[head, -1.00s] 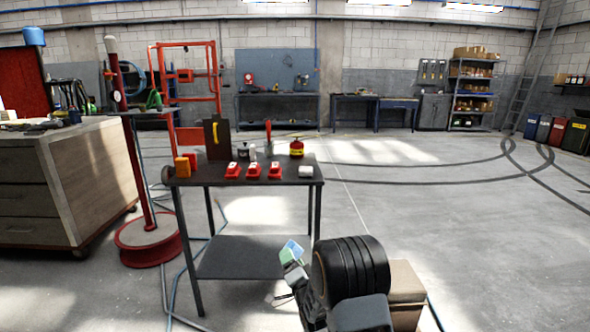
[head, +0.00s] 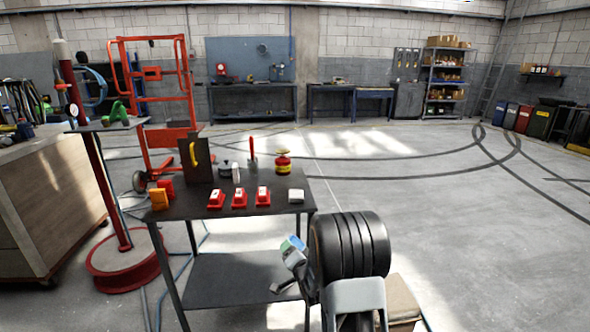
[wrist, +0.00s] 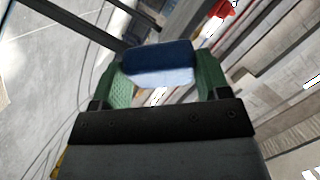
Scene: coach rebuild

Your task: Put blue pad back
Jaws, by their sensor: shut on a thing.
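The blue pad (wrist: 158,65) is held between the two green fingers of my gripper (wrist: 160,80) in the wrist view. It has a dark blue face and a paler blue side. In the head view the pad (head: 291,243) shows small and light blue at the tip of my gripper (head: 293,250), low in front of the dark table (head: 185,203). The gripper is in the air at the table's near right side, with its tip below the level of the top.
On the table stand several red blocks (head: 239,198), a white block (head: 296,196), a red and yellow can (head: 283,162), orange blocks (head: 159,198) and a dark upright board (head: 196,162). A red-based stand (head: 127,265) and a wooden cabinet (head: 50,200) are left. Open floor lies right.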

